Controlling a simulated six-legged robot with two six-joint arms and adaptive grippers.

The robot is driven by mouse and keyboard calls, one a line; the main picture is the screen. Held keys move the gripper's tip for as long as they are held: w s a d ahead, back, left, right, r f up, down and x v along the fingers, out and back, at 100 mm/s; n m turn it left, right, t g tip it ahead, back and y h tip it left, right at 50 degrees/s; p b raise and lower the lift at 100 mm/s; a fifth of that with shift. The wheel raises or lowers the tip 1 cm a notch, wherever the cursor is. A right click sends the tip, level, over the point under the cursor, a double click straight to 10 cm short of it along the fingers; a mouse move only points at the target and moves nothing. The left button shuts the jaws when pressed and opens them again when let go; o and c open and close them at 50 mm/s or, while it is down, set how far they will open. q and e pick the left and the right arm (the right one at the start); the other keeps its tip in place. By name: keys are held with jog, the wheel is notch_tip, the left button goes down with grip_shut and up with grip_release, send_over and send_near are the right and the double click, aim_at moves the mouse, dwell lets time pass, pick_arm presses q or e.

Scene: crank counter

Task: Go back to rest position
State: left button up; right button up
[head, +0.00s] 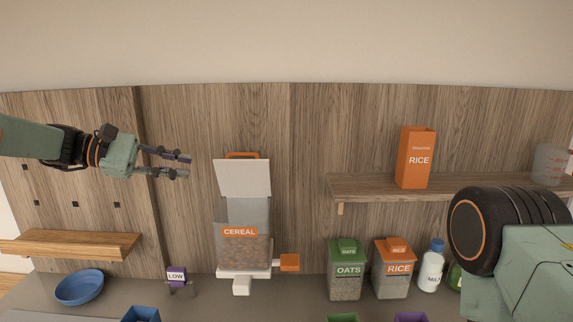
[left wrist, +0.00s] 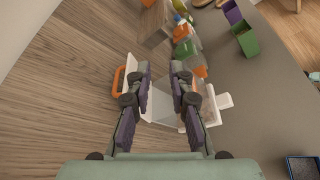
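My left gripper (head: 190,165) comes in from the left in the head view and is held in the air in front of the wood back panel. Its fingers are apart with nothing between them. The left wrist view also shows the left gripper (left wrist: 160,78) open, with the cereal dispenser (left wrist: 163,104) beyond its fingers. In the head view the cereal dispenser (head: 243,250) stands on the counter to the right of the left gripper, apart from it. Its white lid is raised. My right arm shows at the right edge, but its gripper is out of view.
An OATS bin (head: 346,285) and a RICE bin (head: 394,284) stand right of the dispenser. A shelf (head: 365,187) holds an orange rice box (head: 415,160) and a measuring cup (head: 549,165). A blue bowl (head: 80,288) and a LOW sign (head: 176,277) sit at left.

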pick_arm(q)
jog(key=s+d+f+n+g+y, duration=0.1)
jog(key=s+f+y, duration=0.1)
jog(key=f, duration=0.8)
jog(key=s+d+f+n+y, duration=0.1)
jog(key=f+y, duration=0.2)
jog(key=f, duration=0.8)
jog(key=s+a+f+m+g+y, duration=0.1)
jog(key=s+f+y, duration=0.1)
jog(key=s+f, duration=0.4)
jog(key=s+a+f+m+g+y, duration=0.1)
jog(key=s+f+y, duration=0.1)
jog(key=s+f, duration=0.3)
jog(key=s+a+f+m+g+y, duration=0.1)
jog(key=s+f+y, duration=0.1)
jog(key=s+f, duration=0.4)
jog(key=shift+s+f, duration=0.2)
jog(key=shift+f, duration=0.65)
jog(key=shift+s+f, duration=0.15)
jog(key=shift+f, duration=0.65)
jog(key=s+f+m+y, duration=0.2)
jog(key=s+m, duration=0.3)
jog(key=s, duration=0.8)
jog(key=s+f+m+y, duration=0.15)
jog(key=s+m, duration=0.35)
jog(key=s, duration=0.8)
notch_tip(320, 180, down, 22)
jog(key=b, duration=2.2)
jog(key=shift+d+m, duration=0.25)
jog(key=shift+m, duration=0.05)
